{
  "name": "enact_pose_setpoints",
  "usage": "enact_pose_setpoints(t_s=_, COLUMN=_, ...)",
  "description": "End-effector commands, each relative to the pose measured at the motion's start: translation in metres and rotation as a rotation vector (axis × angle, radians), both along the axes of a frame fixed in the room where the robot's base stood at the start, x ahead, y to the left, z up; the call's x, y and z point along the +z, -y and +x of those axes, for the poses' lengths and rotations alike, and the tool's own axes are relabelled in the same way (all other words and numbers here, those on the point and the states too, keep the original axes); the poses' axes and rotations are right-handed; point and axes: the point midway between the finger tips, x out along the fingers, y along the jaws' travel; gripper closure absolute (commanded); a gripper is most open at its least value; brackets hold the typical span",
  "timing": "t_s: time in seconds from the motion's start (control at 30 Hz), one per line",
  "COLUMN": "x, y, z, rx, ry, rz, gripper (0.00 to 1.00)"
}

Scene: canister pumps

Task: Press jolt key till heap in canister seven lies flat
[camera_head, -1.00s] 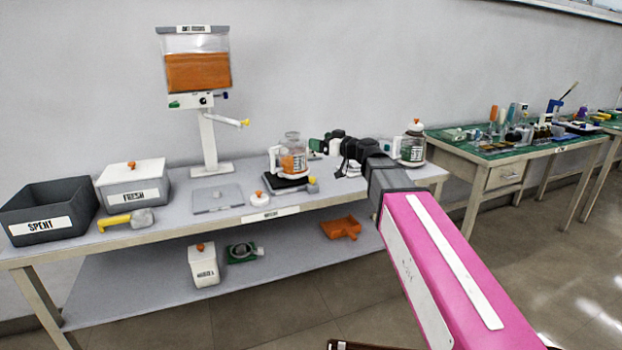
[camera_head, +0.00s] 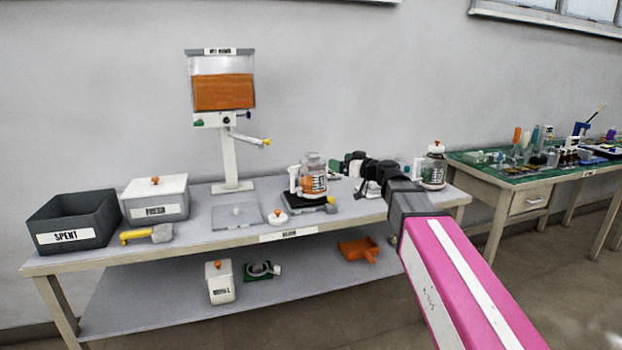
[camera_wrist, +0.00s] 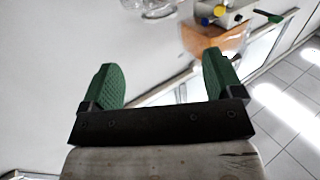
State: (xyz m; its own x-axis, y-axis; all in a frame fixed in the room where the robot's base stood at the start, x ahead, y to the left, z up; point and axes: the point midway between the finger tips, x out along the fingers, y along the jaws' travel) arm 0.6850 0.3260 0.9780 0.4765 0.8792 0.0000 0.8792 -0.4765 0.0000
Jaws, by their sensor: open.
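A glass canister with an orange heap (camera_head: 313,183) stands on a dark base on the bench in the head view. Its number is too small to read, and the shape of the heap top cannot be told. A small yellow key (camera_head: 331,200) sits at the right of the base. Clear glass, perhaps this canister, is cut off at the top of the wrist view. My gripper (camera_wrist: 160,75) is open, its green fingers apart with nothing between them. In the head view it is right of and behind the canister, apart from the key and partly hidden by my arm.
A second canister (camera_head: 434,168) stands right of my wrist. A SPENT bin (camera_head: 75,222), lidded white box (camera_head: 155,200), grey plate (camera_head: 237,215) and white lid (camera_head: 277,217) lie left. An orange scoop (camera_head: 358,250) is on the lower shelf.

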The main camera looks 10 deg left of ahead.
Motion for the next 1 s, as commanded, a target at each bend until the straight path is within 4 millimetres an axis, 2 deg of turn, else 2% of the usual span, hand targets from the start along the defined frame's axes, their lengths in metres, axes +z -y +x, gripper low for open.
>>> enact_pose_setpoints(t_s=0.27, x=0.0, y=0.0, z=0.0, rx=0.0, ry=0.0, rz=0.0, gripper=0.14)
enact_pose_setpoints(t_s=0.3, x=0.0, y=0.0, z=0.0, rx=0.0, ry=0.0, rz=0.0, gripper=0.2)
enact_pose_setpoints(t_s=0.37, x=0.0, y=0.0, z=0.0, rx=0.0, ry=0.0, rz=0.0, gripper=0.4)
enact_pose_setpoints(t_s=0.53, x=0.0, y=0.0, z=0.0, rx=0.0, ry=0.0, rz=0.0, gripper=0.95)
enact_pose_setpoints(t_s=0.57, x=0.0, y=0.0, z=0.0, rx=0.0, ry=0.0, rz=0.0, gripper=1.0)
enact_pose_setpoints(t_s=1.0, x=0.0, y=0.0, z=0.0, rx=0.0, ry=0.0, rz=0.0, gripper=1.0)
